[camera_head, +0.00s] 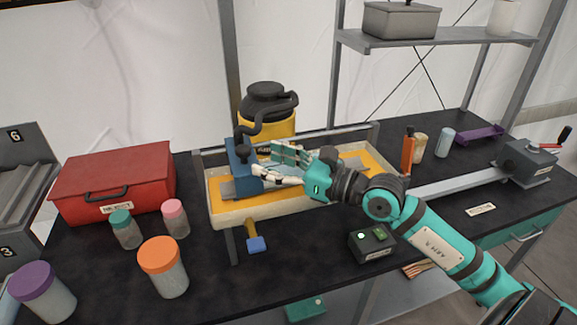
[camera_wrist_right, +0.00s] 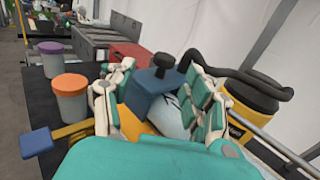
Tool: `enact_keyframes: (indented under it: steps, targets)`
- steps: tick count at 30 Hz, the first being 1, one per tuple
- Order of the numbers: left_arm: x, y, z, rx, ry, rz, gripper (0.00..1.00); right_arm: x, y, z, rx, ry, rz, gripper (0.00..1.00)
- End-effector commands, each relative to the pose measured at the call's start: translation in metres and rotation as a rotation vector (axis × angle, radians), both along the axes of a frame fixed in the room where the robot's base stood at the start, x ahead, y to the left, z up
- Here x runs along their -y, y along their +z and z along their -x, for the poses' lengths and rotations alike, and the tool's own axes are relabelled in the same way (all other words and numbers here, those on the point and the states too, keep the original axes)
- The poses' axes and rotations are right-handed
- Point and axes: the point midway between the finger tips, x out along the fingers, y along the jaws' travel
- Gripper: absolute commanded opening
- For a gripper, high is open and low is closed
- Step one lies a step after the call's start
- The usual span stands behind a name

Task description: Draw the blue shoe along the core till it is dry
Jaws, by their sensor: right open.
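The blue shoe (camera_head: 238,168) is a blue block with a black knob. It sits toward the left end of a pale tray (camera_head: 235,213) with a yellow bed, and a black hose runs near it. Grey pieces, perhaps the core (camera_head: 356,163), show in the tray on both sides of my arm; the middle is hidden. My right gripper (camera_head: 262,166) is open at the shoe's right side. In the wrist view the shoe (camera_wrist_right: 152,88) stands between the open fingers of that gripper (camera_wrist_right: 160,100); I cannot tell whether they touch it. My left gripper is not in view.
A yellow and black canister (camera_head: 267,118) with a hose stands behind the tray. A red box (camera_head: 125,180) and several lidded jars (camera_head: 163,267) are at left. A small black control box (camera_head: 371,243) is in front, under my arm. A rail ends at a crank unit (camera_head: 527,162) at right.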

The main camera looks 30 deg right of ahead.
Motion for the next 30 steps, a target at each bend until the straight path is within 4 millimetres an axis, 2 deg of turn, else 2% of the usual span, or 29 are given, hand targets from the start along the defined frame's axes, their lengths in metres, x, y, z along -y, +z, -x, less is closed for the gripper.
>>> enact_keyframes:
  steps: [3,10,30]
  targets:
    - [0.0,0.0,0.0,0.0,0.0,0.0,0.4,0.008,-0.002,0.015,-0.005,0.001,0.002,0.53]
    - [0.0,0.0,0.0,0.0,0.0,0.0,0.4,0.017,-0.001,0.03,-0.002,0.001,0.001,0.53]
    - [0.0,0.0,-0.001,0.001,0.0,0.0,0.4,0.019,0.001,0.032,0.001,0.002,0.001,0.53]
